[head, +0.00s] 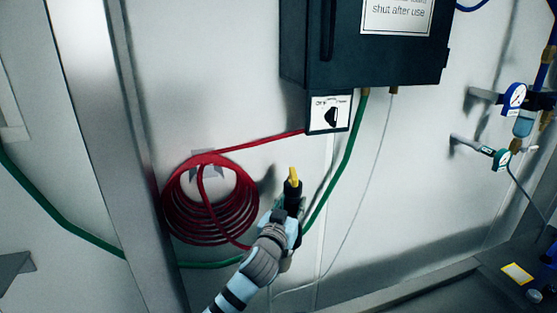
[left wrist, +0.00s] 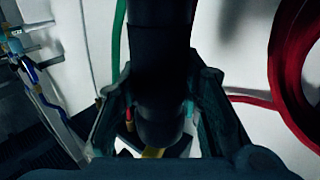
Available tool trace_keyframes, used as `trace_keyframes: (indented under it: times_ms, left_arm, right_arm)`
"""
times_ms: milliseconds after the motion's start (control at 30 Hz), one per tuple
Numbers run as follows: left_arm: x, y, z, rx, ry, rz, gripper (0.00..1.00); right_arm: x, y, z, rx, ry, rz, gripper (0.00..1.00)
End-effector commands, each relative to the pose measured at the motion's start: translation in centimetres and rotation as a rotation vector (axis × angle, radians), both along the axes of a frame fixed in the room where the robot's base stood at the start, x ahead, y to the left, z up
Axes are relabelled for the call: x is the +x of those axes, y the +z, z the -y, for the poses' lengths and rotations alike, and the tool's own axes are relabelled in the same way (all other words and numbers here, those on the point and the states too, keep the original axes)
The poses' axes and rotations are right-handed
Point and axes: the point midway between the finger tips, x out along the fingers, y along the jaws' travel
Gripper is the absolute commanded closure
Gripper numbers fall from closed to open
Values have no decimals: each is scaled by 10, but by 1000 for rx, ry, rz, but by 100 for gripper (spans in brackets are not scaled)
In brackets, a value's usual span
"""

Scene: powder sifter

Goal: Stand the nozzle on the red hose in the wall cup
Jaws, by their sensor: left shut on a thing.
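My left gripper (head: 291,203) is in front of the wall, right of the coiled red hose (head: 211,235). It is shut on a dark nozzle (head: 292,188) with a yellow tip (head: 293,175) that points up in the head view. In the left wrist view the dark body of the nozzle (left wrist: 162,125) shows between the fingers of my left gripper (left wrist: 160,108), with a bit of yellow below it. I cannot make out the wall cup; my gripper and arm cover part of the wall. My right gripper is not in view.
A dark cabinet (head: 375,45) hangs above, with a switch box (head: 329,113) under it. A green hose (head: 345,160) and a thin grey line (head: 374,170) run down the wall. Gauges (head: 514,96) are at the right. A metal post (head: 105,120) stands at the left.

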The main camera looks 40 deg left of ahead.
Motion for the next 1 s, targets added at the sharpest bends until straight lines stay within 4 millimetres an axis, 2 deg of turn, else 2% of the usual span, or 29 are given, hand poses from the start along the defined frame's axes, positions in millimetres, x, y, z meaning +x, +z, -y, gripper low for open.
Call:
trace_keyframes:
  times_ms: [33,100,200,633,1000]
  left_arm:
    - [0,17,-14,2,54,6,100]
    - [-2,26,-29,2,119,6,100]
    - [-4,31,-40,0,161,4,100]
    - [-7,30,-39,5,163,13,100]
    - [-7,-10,-39,5,162,12,100]
  right_arm:
    - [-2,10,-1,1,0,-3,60]
    - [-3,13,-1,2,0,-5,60]
    - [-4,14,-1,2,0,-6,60]
    - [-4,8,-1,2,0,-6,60]
    - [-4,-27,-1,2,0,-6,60]
